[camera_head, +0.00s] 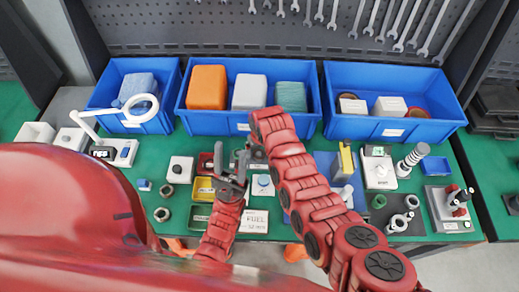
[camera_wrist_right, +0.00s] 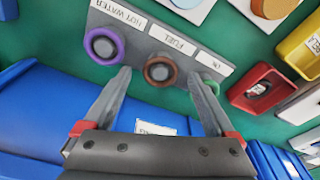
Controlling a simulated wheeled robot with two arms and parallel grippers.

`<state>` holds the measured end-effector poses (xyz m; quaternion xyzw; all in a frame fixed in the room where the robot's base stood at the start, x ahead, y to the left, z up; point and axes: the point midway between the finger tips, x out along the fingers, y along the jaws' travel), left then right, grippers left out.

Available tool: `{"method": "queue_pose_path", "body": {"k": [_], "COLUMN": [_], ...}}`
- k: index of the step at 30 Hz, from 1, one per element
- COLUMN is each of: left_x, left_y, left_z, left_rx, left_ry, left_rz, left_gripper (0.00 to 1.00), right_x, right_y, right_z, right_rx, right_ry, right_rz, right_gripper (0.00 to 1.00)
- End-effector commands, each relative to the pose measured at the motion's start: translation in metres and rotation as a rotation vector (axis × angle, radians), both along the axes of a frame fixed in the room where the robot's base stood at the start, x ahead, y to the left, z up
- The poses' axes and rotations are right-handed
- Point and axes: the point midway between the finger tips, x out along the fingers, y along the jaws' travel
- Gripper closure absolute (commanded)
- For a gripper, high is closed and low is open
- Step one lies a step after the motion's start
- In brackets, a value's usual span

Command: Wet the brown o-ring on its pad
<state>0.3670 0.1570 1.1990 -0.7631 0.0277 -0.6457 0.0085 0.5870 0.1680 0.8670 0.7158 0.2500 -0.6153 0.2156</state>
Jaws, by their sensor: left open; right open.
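In the right wrist view, the brown o-ring (camera_wrist_right: 160,71) sits on the middle pad of a grey strip (camera_wrist_right: 146,38), beside the FUEL label. My left gripper (camera_head: 233,160) is open and empty.
Blue bins (camera_head: 222,121) line the back of the bench. A red tray (camera_head: 206,163) and a yellow tray (camera_head: 203,188) lie left of my left gripper. A FUEL card (camera_head: 254,221) lies in front. A white block with a blue knob (camera_head: 263,181) stands between the arms.

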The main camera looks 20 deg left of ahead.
Motion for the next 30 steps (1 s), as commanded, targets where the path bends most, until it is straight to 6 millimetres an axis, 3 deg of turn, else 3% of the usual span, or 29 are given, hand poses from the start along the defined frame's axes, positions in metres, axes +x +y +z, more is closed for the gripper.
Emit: {"method": "queue_pose_path", "body": {"k": [10, 24, 25, 30], "left_x": [0.0000, 0.0000, 0.0000, 0.0000], "left_y": [0.0000, 0.0000, 0.0000, 0.0000], "left_z": [0.0005, 0.0005, 0.0005, 0.0005], "left_rx": [0.000, 0.000, 0.000, 0.000], "left_ry": [0.000, 0.000, 0.000, 0.000], "left_rz": [0.000, 0.000, 0.000, 0.000], "left_gripper": [0.50, 0.50, 0.50, 0.50], "right_x": [-0.0002, -0.0001, -0.0001, -0.0001], "right_y": [0.0001, 0.0002, 0.0001, 0.0001], "right_z": [-0.0021, -0.0020, -0.0020, -0.0020], "right_rx": [0.001, 0.001, 0.001, 0.001], "right_ry": [0.001, 0.001, 0.001, 0.001], "right_rz": [-0.001, -0.001, -0.001, -0.001], "right_gripper": [0.09, 0.94, 0.48, 0.77]}}
